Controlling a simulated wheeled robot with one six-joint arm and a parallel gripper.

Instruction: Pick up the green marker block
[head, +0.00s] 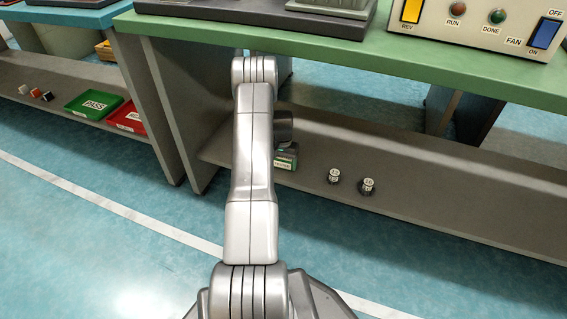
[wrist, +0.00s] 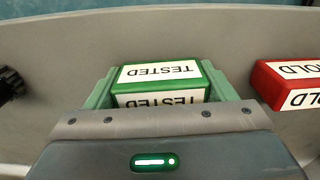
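The green marker block (wrist: 160,82) has white TESTED labels and sits between the pale green fingers of my gripper (wrist: 160,88) in the wrist view. One finger is close along each side, with no clear gap. I cannot tell whether they press on it. In the head view the block's white label (head: 284,163) shows at the end of my arm, low by the shelf under the green bench. My arm hides much of this area. I cannot tell whether the block rests on the shelf or is off it.
A red HOLD block (wrist: 287,84) lies right of the gripper in the wrist view. A dark knurled part (wrist: 10,84) is at the left. Two small labelled cylinders (head: 334,176) (head: 368,186) stand on the grey shelf (head: 440,205). The green bench top (head: 330,46) overhangs it.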

